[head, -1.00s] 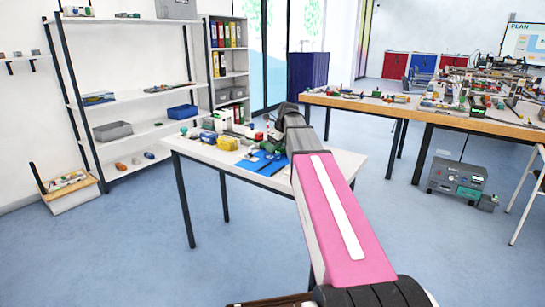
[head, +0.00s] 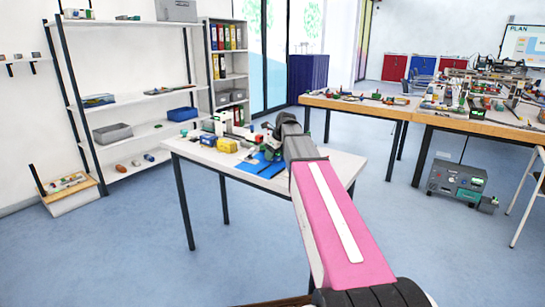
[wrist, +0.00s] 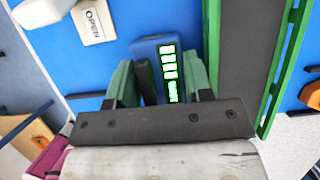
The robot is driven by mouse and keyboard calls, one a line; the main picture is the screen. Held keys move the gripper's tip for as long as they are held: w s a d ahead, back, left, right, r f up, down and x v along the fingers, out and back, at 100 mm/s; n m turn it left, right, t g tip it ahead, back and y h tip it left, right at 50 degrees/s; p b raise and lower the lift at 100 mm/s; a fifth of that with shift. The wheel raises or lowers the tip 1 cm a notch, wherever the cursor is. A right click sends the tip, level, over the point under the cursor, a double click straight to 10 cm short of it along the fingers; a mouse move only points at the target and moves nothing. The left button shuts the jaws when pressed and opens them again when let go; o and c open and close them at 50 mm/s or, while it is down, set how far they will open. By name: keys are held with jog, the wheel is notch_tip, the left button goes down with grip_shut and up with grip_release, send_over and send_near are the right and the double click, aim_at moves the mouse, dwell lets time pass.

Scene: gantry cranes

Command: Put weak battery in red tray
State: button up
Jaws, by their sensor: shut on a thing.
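My gripper (wrist: 160,85) has green fingers, one on each side of a blue battery (wrist: 152,52), and is shut on it. Several green charge bars are lit on the battery's face. In the head view my arm reaches over the white table, and its end is at the crowded part of the tabletop; the held battery is too small to make out there. A red tray cannot be made out in either view.
The white table (head: 338,170) carries a blue mat (head: 256,166), a yellow block (head: 227,146) and small parts. In the wrist view a green-edged rail (wrist: 282,65) runs right of the gripper, and a white OPEN label (wrist: 94,20) lies upper left. Shelves stand behind the table.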

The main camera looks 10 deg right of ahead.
jog(key=shift+r, duration=0.5)
jog(key=r, duration=0.3)
jog(key=shift+s+a+r, duration=0.15)
jog(key=shift+a+r, duration=0.05)
jog(key=shift+a, duration=0.15)
jog(key=s+a+r, duration=0.3)
jog(key=a+r, duration=0.3)
jog(key=a, duration=0.4)
jog(key=shift+a+r, duration=0.25)
jog(key=shift+s+a, duration=0.1)
